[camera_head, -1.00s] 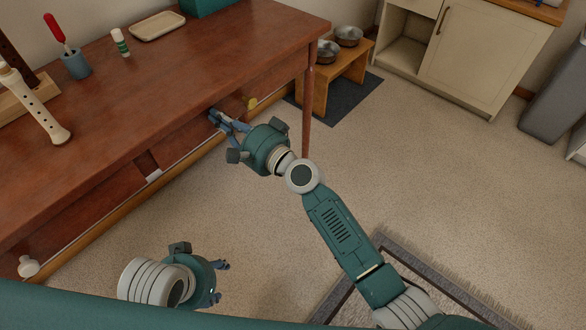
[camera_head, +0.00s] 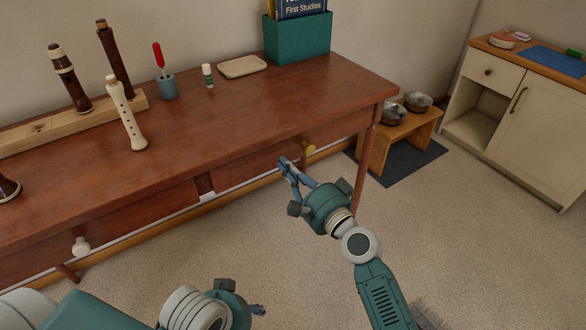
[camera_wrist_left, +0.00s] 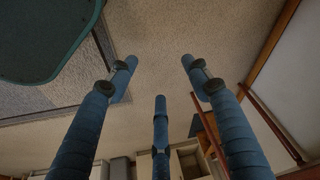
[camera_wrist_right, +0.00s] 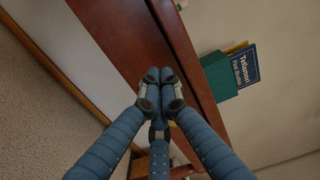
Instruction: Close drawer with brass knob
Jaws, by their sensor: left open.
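The brass knob (camera_head: 309,148) sits on the front of the right drawer (camera_head: 250,172) of the red-brown table. That drawer front looks about flush with the table's front, though a small gap cannot be ruled out. My right gripper (camera_head: 285,163) is in front of this drawer, left of the knob and apart from it. Its fingers are together and empty in the right wrist view (camera_wrist_right: 160,76), close to the wood; contact is not clear. My left gripper (camera_head: 259,310) is low, away from the drawers; its fingers are spread and empty in the left wrist view (camera_wrist_left: 160,75).
A left drawer with a white knob (camera_head: 81,247) is in the same table. On top stand recorders (camera_head: 126,115), a blue cup (camera_head: 167,88), a tray (camera_head: 243,66) and a teal box (camera_head: 298,40). A bench with bowls (camera_head: 398,135) stands right. The carpet in front is open.

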